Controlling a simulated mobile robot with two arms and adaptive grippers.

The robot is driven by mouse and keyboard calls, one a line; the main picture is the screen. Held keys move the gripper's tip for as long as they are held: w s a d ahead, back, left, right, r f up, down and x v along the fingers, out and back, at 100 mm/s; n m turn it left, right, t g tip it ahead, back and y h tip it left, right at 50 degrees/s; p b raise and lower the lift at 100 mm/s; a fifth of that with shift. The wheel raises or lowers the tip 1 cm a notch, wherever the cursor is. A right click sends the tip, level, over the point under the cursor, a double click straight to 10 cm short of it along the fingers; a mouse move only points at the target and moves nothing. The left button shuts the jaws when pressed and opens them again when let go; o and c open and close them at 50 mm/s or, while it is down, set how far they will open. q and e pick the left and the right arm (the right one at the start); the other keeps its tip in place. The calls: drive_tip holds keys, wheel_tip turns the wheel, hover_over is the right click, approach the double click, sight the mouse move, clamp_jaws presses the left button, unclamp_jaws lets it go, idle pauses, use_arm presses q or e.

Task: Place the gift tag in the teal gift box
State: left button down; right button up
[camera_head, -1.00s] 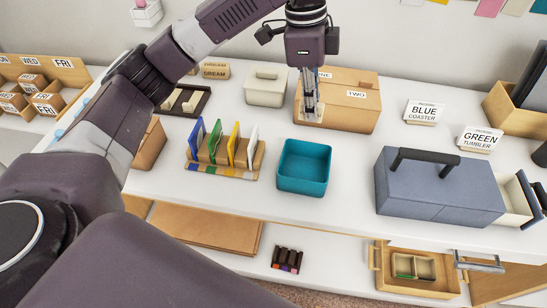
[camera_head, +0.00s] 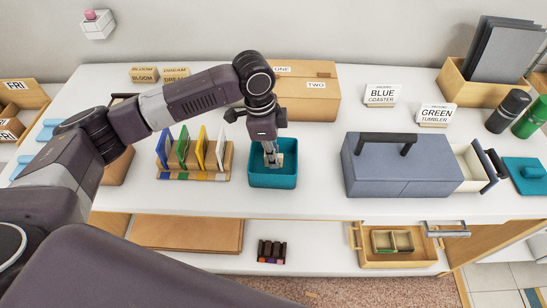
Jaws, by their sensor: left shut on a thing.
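The teal gift box (camera_head: 274,181) is open and stands on the white counter near the middle of the head view. My left gripper (camera_head: 271,161) points down into it, its fingertips within the outline of the box. It is shut on a small beige piece, which looks like the gift tag (camera_head: 281,158), showing beside the fingers. The fingers hide part of the tag, and I cannot tell whether it touches the box floor. My right gripper is out of view.
Coloured upright dividers (camera_head: 200,152) stand just left of the teal box. A grey toolbox (camera_head: 395,167) with a side drawer stands to the right. A cardboard box (camera_head: 308,104) is behind. Counter between teal box and toolbox is clear.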

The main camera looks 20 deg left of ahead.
use_arm(q)
drive_tip(key=shift+f, duration=0.8)
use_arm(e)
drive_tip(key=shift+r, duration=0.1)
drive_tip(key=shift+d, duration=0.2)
use_arm(q)
drive_tip(key=shift+f, duration=0.1)
drive_tip(key=c, duration=2)
unclamp_jaws()
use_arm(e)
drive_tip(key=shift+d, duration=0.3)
